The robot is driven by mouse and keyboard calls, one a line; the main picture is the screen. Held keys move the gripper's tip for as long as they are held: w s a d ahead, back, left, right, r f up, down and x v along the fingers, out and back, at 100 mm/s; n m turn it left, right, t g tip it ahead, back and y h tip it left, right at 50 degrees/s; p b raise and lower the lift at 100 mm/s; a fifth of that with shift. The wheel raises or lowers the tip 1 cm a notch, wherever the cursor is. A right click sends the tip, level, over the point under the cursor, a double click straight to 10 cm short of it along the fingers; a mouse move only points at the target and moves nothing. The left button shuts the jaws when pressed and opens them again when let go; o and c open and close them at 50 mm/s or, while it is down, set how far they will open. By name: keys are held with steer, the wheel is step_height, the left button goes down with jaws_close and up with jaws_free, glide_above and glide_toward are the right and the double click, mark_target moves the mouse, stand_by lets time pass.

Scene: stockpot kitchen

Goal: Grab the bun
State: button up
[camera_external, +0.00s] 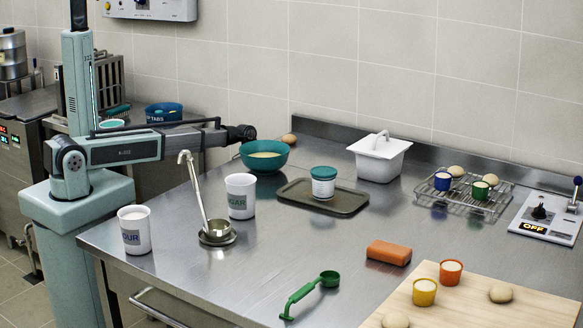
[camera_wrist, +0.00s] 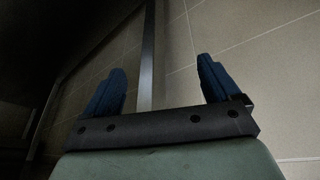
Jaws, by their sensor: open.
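Several round tan buns are in the external view. One bun (camera_external: 289,139) is at the back edge of the steel table, just right of the teal bowl. Two buns, one (camera_external: 456,171) and another (camera_external: 490,179), are at the wire rack. One bun (camera_external: 500,293) lies on the wooden board, and another bun (camera_external: 396,320) is at its front, cut by the picture edge. My gripper (camera_external: 243,132) is above and behind the teal bowl, apart from every bun. In the wrist view my gripper (camera_wrist: 161,68) has its blue fingers spread, with nothing between them but wall.
The teal bowl (camera_external: 265,160) is below my gripper. A sugar cup (camera_external: 240,204), ladle (camera_external: 190,175), dark tray (camera_external: 293,193) with a jar, white lidded tub (camera_external: 379,165), orange block (camera_external: 389,253) and green scoop (camera_external: 308,292) stand about. The wire rack (camera_external: 425,187) holds cups.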

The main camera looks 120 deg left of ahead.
steer(key=s+a+r+g, duration=0.1)
steer(key=s+r+g, duration=0.1)
steer(key=s+r, duration=0.6)
step_height(320, 180, up, 24)
steer(key=f+n+y, duration=0.1)
steer(key=n, duration=0.3)
glide_above(288, 135)
steer(key=d, duration=0.6)
steer(key=shift+s+a+x, duration=0.1)
steer(key=shift+x, duration=2.1)
steer(key=shift+s+a+x, duration=0.1)
steer(key=shift+x, duration=2.1)
steer(key=shift+s+a+x, duration=0.1)
steer(key=shift+a+x, duration=0.05)
steer(key=shift+x, duration=2.05)
steer(key=shift+r, duration=0.1)
steer(key=c, duration=1.2)
steer(key=shift+o, duration=0.2)
steer(key=shift+r, duration=0.1)
